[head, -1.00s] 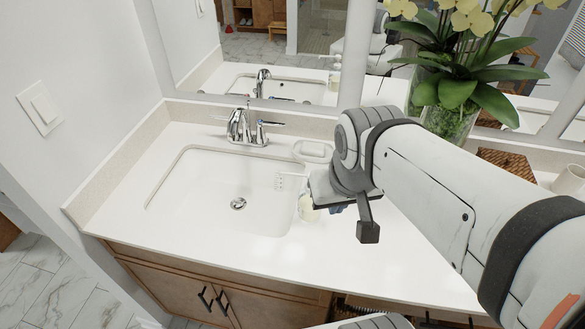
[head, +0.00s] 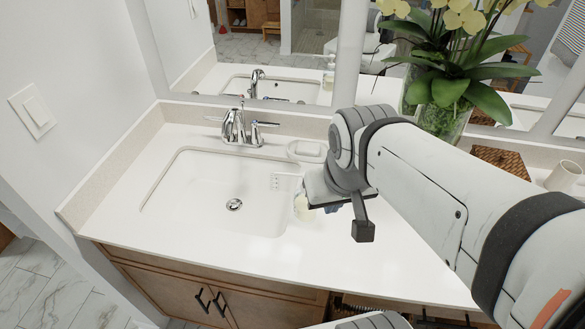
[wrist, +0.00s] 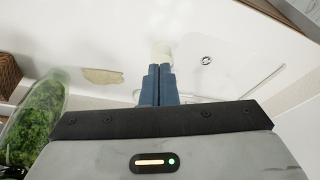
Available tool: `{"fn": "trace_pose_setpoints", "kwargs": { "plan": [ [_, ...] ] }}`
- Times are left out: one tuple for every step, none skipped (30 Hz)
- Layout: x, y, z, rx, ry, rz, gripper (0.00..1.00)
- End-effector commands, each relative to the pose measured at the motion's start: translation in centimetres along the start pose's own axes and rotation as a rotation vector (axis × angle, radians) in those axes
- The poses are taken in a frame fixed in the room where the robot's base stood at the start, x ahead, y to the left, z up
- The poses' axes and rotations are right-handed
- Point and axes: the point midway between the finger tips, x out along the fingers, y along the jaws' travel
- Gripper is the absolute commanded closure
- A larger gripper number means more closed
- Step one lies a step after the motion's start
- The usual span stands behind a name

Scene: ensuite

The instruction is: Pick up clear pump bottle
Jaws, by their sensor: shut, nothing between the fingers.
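The clear pump bottle (head: 303,211), with pale yellowish contents, stands on the white counter by the sink's right edge. My arm partly hides it in the head view. In the wrist view a pale, whitish shape that looks like the bottle (wrist: 161,47) lies just beyond my fingertips. My gripper (head: 333,209) is low beside the bottle, on its right in the head view. In the wrist view the blue fingers of my gripper (wrist: 160,68) are together with nothing between them. I cannot tell whether they touch the bottle.
The sink (head: 215,190) lies to the left, with a chrome faucet (head: 240,127) behind it. A white soap dish (head: 307,151) is behind the bottle. A plant in a glass vase (head: 442,124) and a woven box (head: 501,161) stand at the back right. The front counter is clear.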

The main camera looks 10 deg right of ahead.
Motion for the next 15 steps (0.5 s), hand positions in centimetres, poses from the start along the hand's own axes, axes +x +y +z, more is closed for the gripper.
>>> {"fn": "trace_pose_setpoints", "kwargs": {
  "plan": [
    [0.0,0.0,0.0,0.0,0.0,0.0,1.0],
    [0.0,0.0,0.0,0.0,0.0,0.0,1.0],
    [0.0,0.0,0.0,0.0,0.0,0.0,1.0],
    [0.0,0.0,0.0,0.0,0.0,0.0,1.0],
    [0.0,0.0,0.0,0.0,0.0,0.0,1.0],
    [0.0,0.0,0.0,0.0,0.0,0.0,1.0],
    [0.0,0.0,0.0,0.0,0.0,0.0,1.0],
    [0.0,0.0,0.0,0.0,0.0,0.0,0.98],
    [0.0,0.0,-0.1,0.0,-0.001,0.0,0.94],
    [0.1,0.0,-0.1,-0.001,-0.003,0.0,0.92],
    [0.2,0.0,-0.3,-0.001,-0.007,0.0,0.89],
    [0.4,0.0,-0.7,-0.003,-0.013,0.0,0.86],
    [0.6,0.0,-1.0,-0.005,-0.021,0.001,0.84],
    [0.9,0.0,-1.4,-0.007,-0.031,0.001,0.81],
    [1.3,0.0,-2.1,-0.01,-0.046,0.001,0.78]
  ]
}}
